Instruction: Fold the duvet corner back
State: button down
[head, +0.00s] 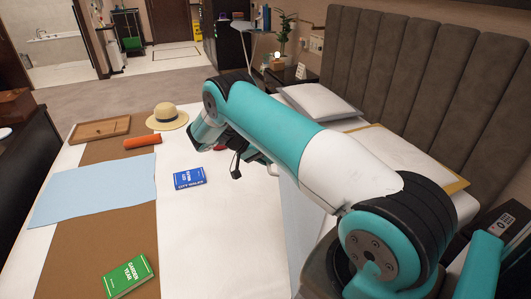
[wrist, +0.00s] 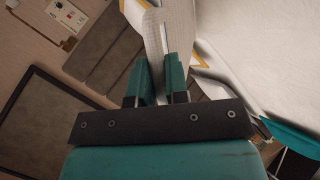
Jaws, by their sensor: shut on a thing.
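The bed's white duvet (head: 215,245) fills the middle of the head view. My gripper (wrist: 158,78) shows in the wrist view as two teal fingers, close together, with a pale fabric fold (wrist: 155,35) between them. I take this fold to be the duvet corner; it rises upright from the fingers. In the head view my own arm crosses the bed and hides the fingertips and most of the held fabric. A pale bluish strip of cloth (head: 297,225) shows beneath the arm.
On the bed lie a blue book (head: 189,176), a green book (head: 127,277), an orange roll (head: 142,141), a straw hat (head: 167,116), a wooden tray (head: 100,129) and a light blue cloth (head: 95,190). Pillows (head: 318,102) rest by the grey padded headboard (head: 415,75).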

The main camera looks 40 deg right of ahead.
jog(key=shift+f, duration=0.25)
jog(key=shift+w, duration=0.1)
jog(key=c, duration=1.1)
grip_release()
jog(key=shift+d, duration=0.15)
jog(key=shift+c, duration=0.2)
